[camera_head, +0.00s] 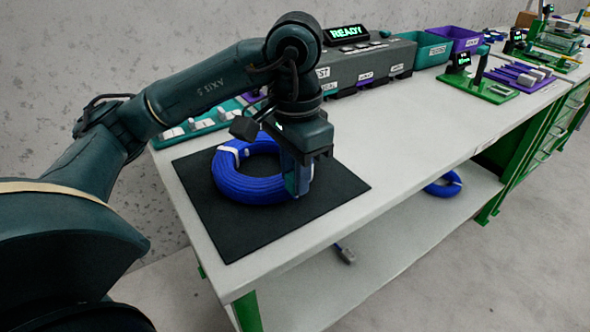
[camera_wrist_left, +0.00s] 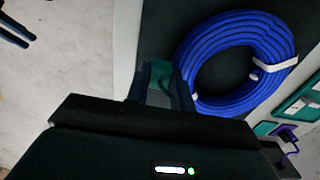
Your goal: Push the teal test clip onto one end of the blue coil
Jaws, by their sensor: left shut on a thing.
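The blue coil (camera_head: 250,186) lies flat on a black mat (camera_head: 240,229) on the bench, with white ties around it. It also shows in the left wrist view (camera_wrist_left: 215,62). My left gripper (camera_head: 300,190) points down at the coil's front right side. In the left wrist view, its fingers (camera_wrist_left: 163,88) are shut on the teal test clip (camera_wrist_left: 160,73), right beside the coil's outer edge. Most of the clip is hidden by the fingers, and I cannot tell whether it touches the coil. Dark prongs in that view's top left corner may be my right gripper (camera_wrist_left: 14,30).
A grey tester (camera_head: 370,65) with a READY display (camera_head: 346,32) stands behind the mat. Teal and purple bins (camera_head: 460,38) and a green fixture (camera_head: 478,88) stand farther right. Another blue coil (camera_head: 443,185) is on the lower shelf. The bench right of the mat is clear.

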